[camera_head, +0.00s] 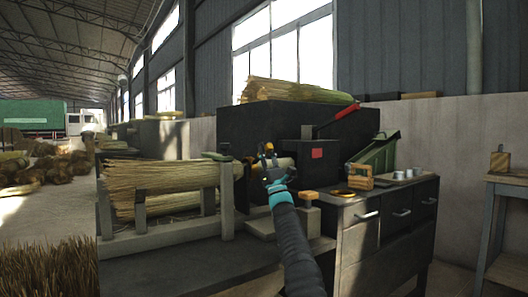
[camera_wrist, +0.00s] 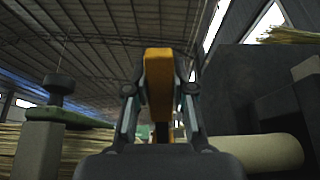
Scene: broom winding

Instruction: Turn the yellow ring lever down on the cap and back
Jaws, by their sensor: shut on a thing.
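My gripper (camera_head: 268,156) is in front of the dark winding machine (camera_head: 262,122) in the head view, by the end of a pale cylinder (camera_head: 286,162). In the wrist view my gripper (camera_wrist: 160,85) has its two fingers closed on either side of the yellow ring lever (camera_wrist: 158,68), which stands upright between them. Only a narrow yellow face of the lever shows there, so its ring shape cannot be made out. The pale cylinder also shows at the lower right of the wrist view (camera_wrist: 265,155). The cap is hidden or cannot be told apart.
A straw bundle (camera_head: 150,176) lies on a grey rack left of my gripper. More straw (camera_head: 295,91) lies on the machine. A red-handled lever (camera_head: 344,113) sticks up at right.

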